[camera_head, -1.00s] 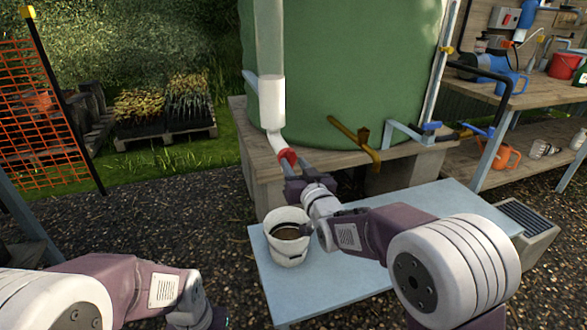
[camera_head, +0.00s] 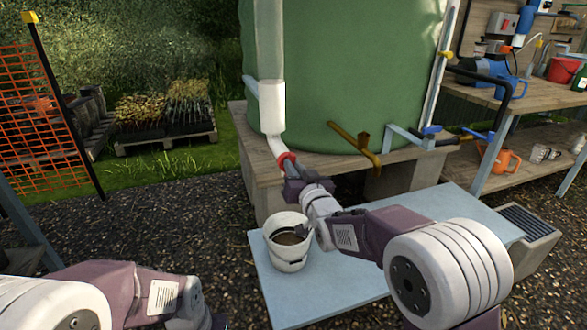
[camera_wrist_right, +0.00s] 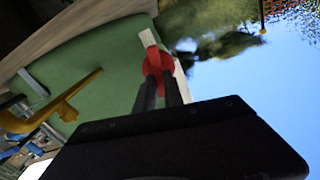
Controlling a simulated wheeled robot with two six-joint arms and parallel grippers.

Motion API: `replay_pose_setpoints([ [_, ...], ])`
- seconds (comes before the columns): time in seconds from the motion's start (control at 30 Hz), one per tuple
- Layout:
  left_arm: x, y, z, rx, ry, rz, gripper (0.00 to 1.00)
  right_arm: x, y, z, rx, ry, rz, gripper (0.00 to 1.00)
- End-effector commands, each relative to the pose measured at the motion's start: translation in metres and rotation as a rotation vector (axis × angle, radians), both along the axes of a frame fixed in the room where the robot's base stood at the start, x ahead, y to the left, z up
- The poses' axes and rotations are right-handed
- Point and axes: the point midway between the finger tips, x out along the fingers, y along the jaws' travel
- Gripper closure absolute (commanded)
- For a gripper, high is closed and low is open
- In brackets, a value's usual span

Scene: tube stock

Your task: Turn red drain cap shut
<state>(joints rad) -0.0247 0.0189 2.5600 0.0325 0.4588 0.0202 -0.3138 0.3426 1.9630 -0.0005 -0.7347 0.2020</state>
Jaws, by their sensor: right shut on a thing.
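The red drain cap (camera_head: 285,160) sits on the lower end of the white downpipe (camera_head: 272,108), at the front left of the green tank. My right gripper (camera_head: 289,168) reaches up to it from the front, shut on the cap. In the right wrist view the red cap (camera_wrist_right: 153,62) lies between the tips of my dark fingers (camera_wrist_right: 160,88), with the pale pipe behind it. Of my left arm, only the lower links show at the bottom left of the head view; the fingers of my left gripper are out of frame.
A white bucket (camera_head: 287,243) with dark contents stands on the pale blue table (camera_head: 345,285) below my right arm. The tank (camera_head: 350,75) rests on a wooden stand. A brown-yellow lever pipe (camera_head: 355,143) juts out to the right. A workbench (camera_head: 530,92) stands at far right.

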Motion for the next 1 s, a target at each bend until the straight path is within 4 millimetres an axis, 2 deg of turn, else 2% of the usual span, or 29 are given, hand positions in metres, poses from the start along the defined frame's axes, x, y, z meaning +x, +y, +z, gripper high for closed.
replay_pose_setpoints([
  [1.0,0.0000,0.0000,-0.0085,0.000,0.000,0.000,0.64,0.0025,-0.0078,-0.0066,0.872,0.283,0.000,1.00],
])
